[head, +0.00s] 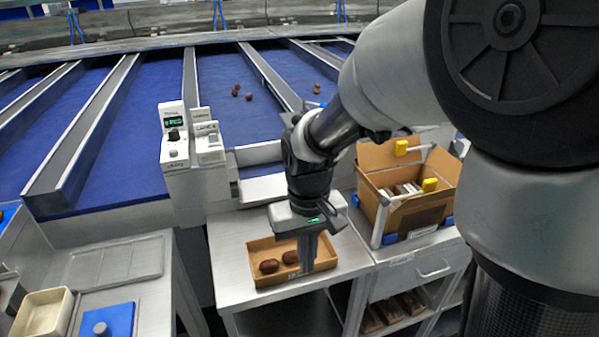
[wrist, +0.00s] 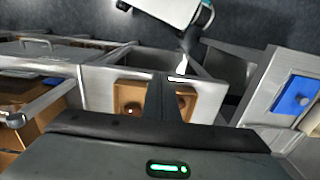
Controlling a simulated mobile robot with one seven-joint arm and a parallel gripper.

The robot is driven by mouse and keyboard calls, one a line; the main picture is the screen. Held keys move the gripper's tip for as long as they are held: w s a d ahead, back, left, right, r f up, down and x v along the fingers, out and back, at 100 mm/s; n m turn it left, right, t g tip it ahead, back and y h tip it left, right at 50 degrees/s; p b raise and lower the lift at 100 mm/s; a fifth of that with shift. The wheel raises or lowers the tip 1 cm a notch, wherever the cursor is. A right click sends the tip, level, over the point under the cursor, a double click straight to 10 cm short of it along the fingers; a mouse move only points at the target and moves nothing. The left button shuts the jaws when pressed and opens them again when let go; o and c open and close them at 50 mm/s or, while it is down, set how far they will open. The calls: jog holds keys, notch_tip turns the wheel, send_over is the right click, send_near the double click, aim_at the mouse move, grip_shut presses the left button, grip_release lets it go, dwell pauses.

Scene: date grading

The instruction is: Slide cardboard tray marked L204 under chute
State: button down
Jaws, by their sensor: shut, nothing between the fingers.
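A shallow brown cardboard tray (head: 262,245) with dark dates inside sits on the grey metal stand in the head view. A small mark shows on its front wall, but I cannot read it. My gripper (head: 309,270) is shut and empty, pointing down at the tray's right part. I cannot tell whether the fingertips touch the tray. The wrist view shows the tray (wrist: 120,89) with dates on both sides of my gripper's fingers (wrist: 168,85). A white chute (head: 262,187) opens at the belt edge, behind the tray.
A taller open carton (head: 405,213) with yellow-handled items stands on the right. A white control box (head: 174,150) stands left of the chute. Blue sorting lanes (head: 150,140) hold a few dates. A side table (head: 150,290) at left carries a cream bin (head: 42,313) and blue pad (head: 108,320).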

jog(key=w+f, duration=0.1)
jog(key=f, duration=0.2)
jog(key=w+f+b, duration=0.1)
jog(key=f, duration=0.2)
jog(key=w+a+f, duration=0.1)
jog(key=f, duration=0.2)
jog(key=shift+w+f+b, duration=0.1)
jog(key=shift+f+b, duration=0.2)
jog(key=shift+w, duration=0.35)
jog(key=shift+a, duration=0.1)
